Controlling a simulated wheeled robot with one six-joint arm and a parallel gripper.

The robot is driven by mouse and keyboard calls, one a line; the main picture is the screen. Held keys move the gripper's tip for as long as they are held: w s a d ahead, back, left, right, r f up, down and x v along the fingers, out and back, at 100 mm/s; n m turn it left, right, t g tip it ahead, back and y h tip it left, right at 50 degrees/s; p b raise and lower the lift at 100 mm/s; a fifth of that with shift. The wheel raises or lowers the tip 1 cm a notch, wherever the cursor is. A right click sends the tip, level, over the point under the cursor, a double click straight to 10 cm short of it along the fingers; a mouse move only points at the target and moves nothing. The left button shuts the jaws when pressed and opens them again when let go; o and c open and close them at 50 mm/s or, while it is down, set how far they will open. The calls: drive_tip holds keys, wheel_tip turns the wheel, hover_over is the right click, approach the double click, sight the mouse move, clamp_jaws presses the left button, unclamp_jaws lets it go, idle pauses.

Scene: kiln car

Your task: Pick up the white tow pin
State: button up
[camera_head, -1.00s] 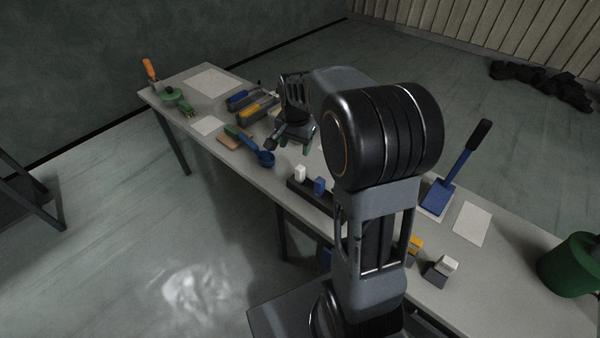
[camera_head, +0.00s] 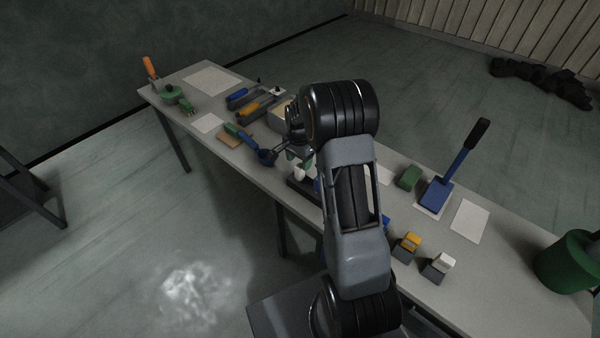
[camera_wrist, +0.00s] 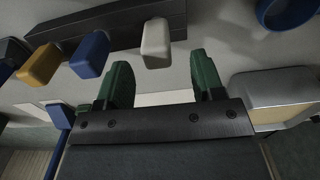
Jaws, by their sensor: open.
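A white tow pin (camera_wrist: 156,43) stands in a dark bar-shaped rack (camera_wrist: 120,26) in the wrist view, beside a blue pin (camera_wrist: 90,54) and a yellow one (camera_wrist: 38,65). My gripper (camera_wrist: 163,72) is open and empty, its two green fingers apart. The white pin shows just beyond the fingertips, within the width of the gap and nearer the left finger; I see no contact. In the head view the white pin (camera_head: 299,172) shows just below my gripper (camera_head: 304,157), and my arm hides much of the rack.
A blue ladle (camera_head: 265,157) lies left of the rack. Dark blocks with a yellow top (camera_head: 410,241) and a white top (camera_head: 443,261) stand at the right.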

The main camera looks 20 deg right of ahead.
sight(300, 164)
drive_tip(key=shift+d+f+p, duration=0.2)
drive_tip(key=shift+f+p, duration=0.3)
drive_tip(key=shift+f, duration=2.1)
drive_tip(key=shift+c, duration=0.2)
drive_tip(key=c, duration=1)
